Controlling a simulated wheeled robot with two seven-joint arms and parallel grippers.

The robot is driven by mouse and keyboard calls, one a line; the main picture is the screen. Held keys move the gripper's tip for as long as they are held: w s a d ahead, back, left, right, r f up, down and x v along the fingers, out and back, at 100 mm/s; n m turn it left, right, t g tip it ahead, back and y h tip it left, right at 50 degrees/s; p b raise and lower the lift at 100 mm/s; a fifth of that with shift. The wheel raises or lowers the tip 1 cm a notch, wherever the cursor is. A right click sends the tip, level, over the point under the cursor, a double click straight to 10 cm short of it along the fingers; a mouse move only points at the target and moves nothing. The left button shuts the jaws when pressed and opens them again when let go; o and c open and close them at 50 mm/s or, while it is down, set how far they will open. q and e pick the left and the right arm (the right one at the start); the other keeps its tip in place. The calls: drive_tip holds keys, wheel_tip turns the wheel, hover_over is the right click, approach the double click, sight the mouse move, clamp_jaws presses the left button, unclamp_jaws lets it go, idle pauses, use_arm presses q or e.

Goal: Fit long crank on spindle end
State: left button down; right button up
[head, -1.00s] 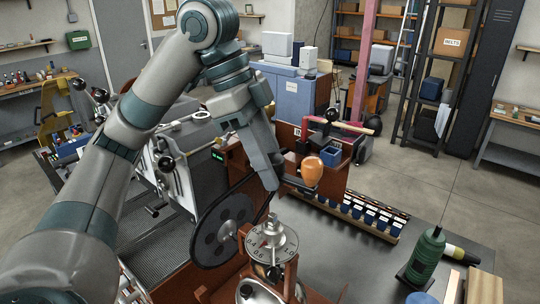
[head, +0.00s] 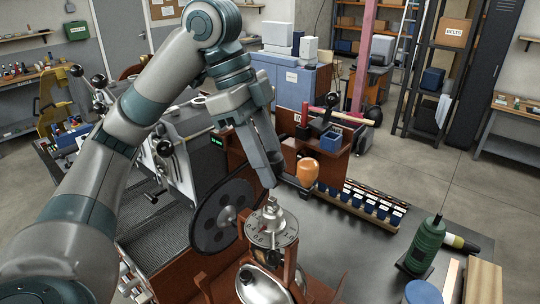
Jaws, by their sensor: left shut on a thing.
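My left gripper (head: 273,176) hangs fingers-down near the middle of the head view. It is shut on the dark long crank, whose arm runs to the right and bears an orange handle (head: 308,172); the gripped end is mostly hidden by the fingers. Just below the gripper is a metal stub (head: 271,204) above a round numbered dial (head: 271,229). I cannot tell for sure which shaft is the spindle end, nor whether the crank touches the stub. My right gripper is out of view.
A green bottle (head: 426,244) stands at the right of the dark bench. Behind the crank are a row of small blue cups (head: 360,203) and a brown stand with a blue box (head: 331,140). The bench between cups and bottle is mostly clear.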

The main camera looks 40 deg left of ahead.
use_arm(q)
wheel_tip(320, 180, down, 2)
drive_tip(key=shift+b, duration=0.35)
drive_tip(key=shift+f, duration=0.3)
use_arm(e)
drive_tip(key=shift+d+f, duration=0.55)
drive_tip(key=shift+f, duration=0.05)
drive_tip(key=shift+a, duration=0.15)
use_arm(q)
drive_tip(key=shift+p, duration=0.3)
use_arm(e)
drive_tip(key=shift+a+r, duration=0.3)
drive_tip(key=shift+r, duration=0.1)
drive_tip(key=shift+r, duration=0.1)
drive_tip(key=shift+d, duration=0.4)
use_arm(q)
drive_tip(key=shift+p, duration=0.5)
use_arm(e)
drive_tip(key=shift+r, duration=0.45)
